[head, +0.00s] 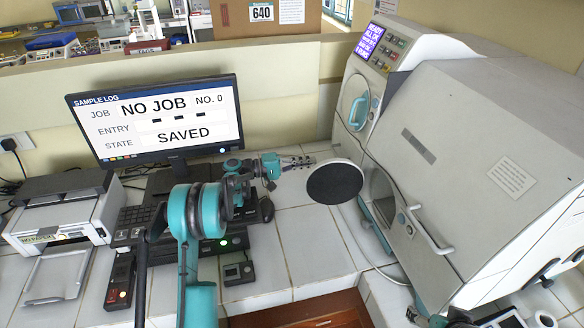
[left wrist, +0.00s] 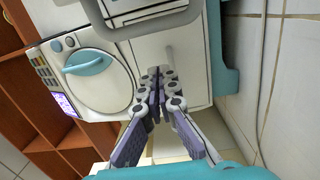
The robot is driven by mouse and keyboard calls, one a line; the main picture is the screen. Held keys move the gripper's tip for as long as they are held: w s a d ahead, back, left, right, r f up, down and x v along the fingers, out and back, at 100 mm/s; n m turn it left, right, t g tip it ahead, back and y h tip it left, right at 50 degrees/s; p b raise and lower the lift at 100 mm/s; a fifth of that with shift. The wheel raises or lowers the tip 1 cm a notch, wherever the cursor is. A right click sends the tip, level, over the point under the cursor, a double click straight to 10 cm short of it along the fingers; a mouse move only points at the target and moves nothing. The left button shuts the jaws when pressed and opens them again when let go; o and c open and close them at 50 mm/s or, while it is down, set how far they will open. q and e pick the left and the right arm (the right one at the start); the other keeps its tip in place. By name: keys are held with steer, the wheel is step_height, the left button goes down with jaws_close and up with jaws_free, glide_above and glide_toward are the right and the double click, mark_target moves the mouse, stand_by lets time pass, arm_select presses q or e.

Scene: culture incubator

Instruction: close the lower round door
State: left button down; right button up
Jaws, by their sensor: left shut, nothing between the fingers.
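The lower round door (head: 335,183) stands open in the head view, swung out from the incubator (head: 480,160) with its black disc face showing. The round opening (head: 382,195) shows to its right in the incubator's side. My left gripper (head: 312,161) is shut and empty, at the upper left edge of the black disc; I cannot tell whether it touches. In the left wrist view its fingers (left wrist: 161,82) are together with nothing between them. The upper round door (head: 358,112) is closed, with a teal handle; it also shows in the left wrist view (left wrist: 105,85).
A monitor (head: 155,122) reading "NO JOB" and "SAVED" stands at the back left. A printer (head: 62,215) sits at the far left. A grey bar handle (head: 430,232) sticks out of the incubator front. White tiled bench (head: 310,245) is clear below the black disc.

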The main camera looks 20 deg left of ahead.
arm_select(q)
steer(key=shift+s+d+b, duration=0.2)
steer(key=shift+s+b, duration=0.05)
steer(key=shift+s, duration=0.75)
steer(key=shift+s+d+b, duration=0.15)
steer(key=shift+s+b, duration=0.05)
steer(key=shift+s, duration=0.75)
steer(key=shift+s, duration=0.1)
